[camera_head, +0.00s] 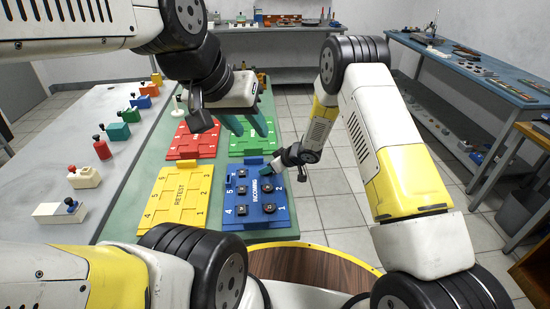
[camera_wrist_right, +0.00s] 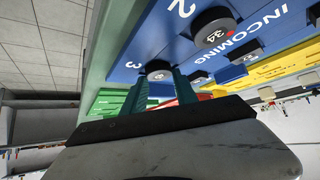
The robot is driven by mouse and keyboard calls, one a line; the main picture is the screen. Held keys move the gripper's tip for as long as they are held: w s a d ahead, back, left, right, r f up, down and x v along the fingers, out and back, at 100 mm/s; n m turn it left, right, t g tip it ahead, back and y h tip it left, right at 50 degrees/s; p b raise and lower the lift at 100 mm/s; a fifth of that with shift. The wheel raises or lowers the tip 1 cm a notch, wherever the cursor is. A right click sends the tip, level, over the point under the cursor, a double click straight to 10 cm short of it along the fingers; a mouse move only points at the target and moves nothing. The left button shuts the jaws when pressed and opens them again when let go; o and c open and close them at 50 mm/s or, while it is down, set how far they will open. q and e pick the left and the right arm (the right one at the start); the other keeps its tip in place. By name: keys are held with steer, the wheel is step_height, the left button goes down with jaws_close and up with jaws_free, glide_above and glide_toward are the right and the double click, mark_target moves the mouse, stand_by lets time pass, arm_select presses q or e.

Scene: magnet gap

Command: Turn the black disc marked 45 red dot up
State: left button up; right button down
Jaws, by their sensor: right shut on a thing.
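The blue INCOMING board (camera_head: 228,221) lies at the near end of the green table and holds several black discs. My right gripper (camera_head: 266,170) is over its far right corner, by the place numbered 3. In the right wrist view my right gripper (camera_wrist_right: 160,84) is shut on a black disc (camera_wrist_right: 158,66) at that place. Its mark is too small to read. A disc marked 34 (camera_wrist_right: 213,30) sits at place 2. My left gripper (camera_head: 248,123) hangs open and empty above the green board.
A yellow RETEST board (camera_head: 172,200) lies left of the blue one. Red (camera_head: 190,142) and green (camera_head: 256,142) boards lie beyond. A grey side table (camera_head: 125,150) at left carries several coloured blocks. Tiled floor is clear at right.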

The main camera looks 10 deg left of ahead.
steer(key=shift+r, duration=2.55)
